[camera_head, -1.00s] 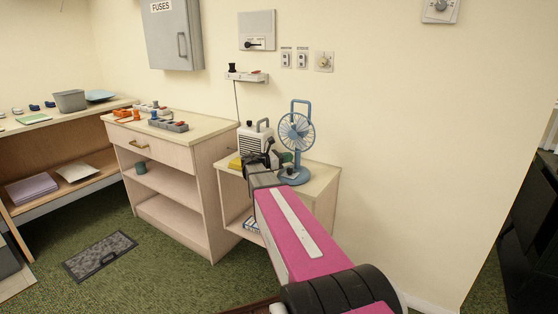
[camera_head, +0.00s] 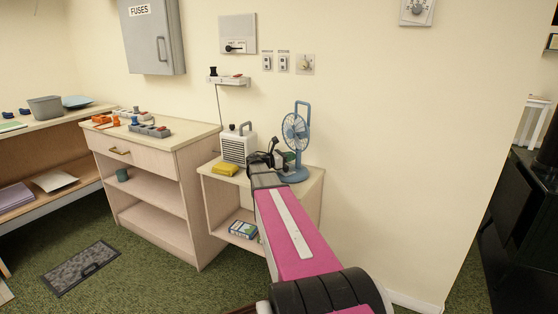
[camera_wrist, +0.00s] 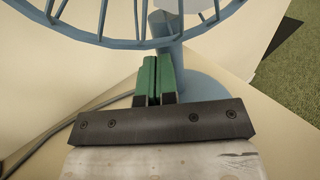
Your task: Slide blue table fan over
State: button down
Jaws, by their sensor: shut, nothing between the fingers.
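The blue table fan (camera_head: 296,134) stands upright on the small pale side table (camera_head: 311,187), near its right side. In the wrist view its round cage (camera_wrist: 150,42) and its post and base (camera_wrist: 195,88) show just beyond my fingers. My gripper (camera_head: 283,158) is at the left front of the fan's post, low over the table. In the wrist view my gripper's green fingers (camera_wrist: 155,76) are shut together with nothing between them. They are close to the fan's post; I cannot tell whether they touch it.
A white heater-like box (camera_head: 238,147) and a yellow item (camera_head: 225,169) are on the table's left side. A taller cabinet (camera_head: 196,150) stands to the left. A grey cable (camera_wrist: 65,135) lies on the table. The wall is close behind.

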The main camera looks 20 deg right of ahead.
aim_at(299, 154)
jog(key=d, duration=0.4)
jog(key=shift+w+d, duration=0.1)
jog(key=shift+d, duration=0.3)
jog(key=a, duration=1.4)
jog(key=shift+s, duration=0.3)
